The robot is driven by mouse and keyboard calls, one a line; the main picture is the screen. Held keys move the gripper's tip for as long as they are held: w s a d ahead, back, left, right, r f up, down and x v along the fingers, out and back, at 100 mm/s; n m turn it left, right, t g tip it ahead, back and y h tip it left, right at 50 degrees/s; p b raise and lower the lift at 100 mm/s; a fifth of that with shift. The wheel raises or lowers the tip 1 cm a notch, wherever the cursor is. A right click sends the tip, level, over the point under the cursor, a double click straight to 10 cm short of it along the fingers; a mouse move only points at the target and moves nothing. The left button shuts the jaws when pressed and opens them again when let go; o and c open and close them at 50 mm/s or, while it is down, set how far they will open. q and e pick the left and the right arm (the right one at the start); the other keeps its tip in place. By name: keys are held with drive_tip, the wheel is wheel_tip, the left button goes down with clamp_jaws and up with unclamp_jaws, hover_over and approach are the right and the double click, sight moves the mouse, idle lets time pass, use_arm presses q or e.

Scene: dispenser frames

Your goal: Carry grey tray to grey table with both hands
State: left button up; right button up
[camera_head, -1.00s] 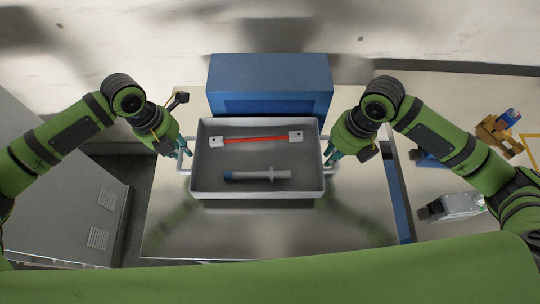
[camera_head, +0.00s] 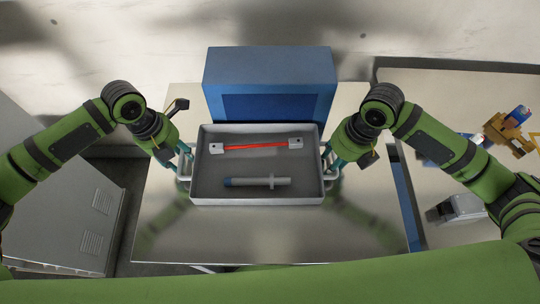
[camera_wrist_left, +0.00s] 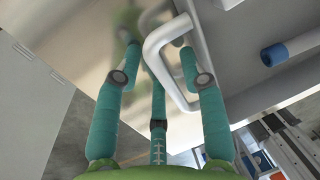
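The grey tray (camera_head: 257,201) is level over the shiny grey metal table (camera_head: 275,238), seemingly resting on it. It holds a red bar with white ends (camera_head: 255,145) and a white tube with a blue end (camera_head: 258,182). My left gripper (camera_head: 184,160) is at the tray's left handle. In the left wrist view its teal fingers (camera_wrist_left: 160,53) are spread around the white handle (camera_wrist_left: 160,50), with a gap on one side. My right gripper (camera_head: 330,158) is at the right handle (camera_head: 333,174), its fingers appearing spread; the tray wall and wrist partly hide them.
A blue box (camera_head: 270,68) stands right behind the tray. A grey cabinet (camera_head: 58,200) is at the left. A second surface (camera_head: 440,120) at the right carries a grey device (camera_head: 457,208) and a brown-and-blue object (camera_head: 512,130). The table's front part is clear.

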use_arm(q)
drive_tip(key=shift+r, duration=0.15)
use_arm(e)
drive_tip(key=shift+r, duration=0.25)
use_arm(q)
wheel_tip(320, 180, up, 12)
drive_tip(key=a, duration=0.2)
drive_tip(key=shift+a+f, duration=0.15)
drive_tip(key=shift+f, duration=0.1)
use_arm(e)
wheel_tip(320, 180, up, 11)
drive_tip(key=d, duration=0.2)
drive_tip(key=shift+d+r, duration=0.15)
drive_tip(key=shift+r, duration=0.05)
drive_tip(key=shift+s+f, duration=0.1)
drive_tip(key=shift+s, duration=0.1)
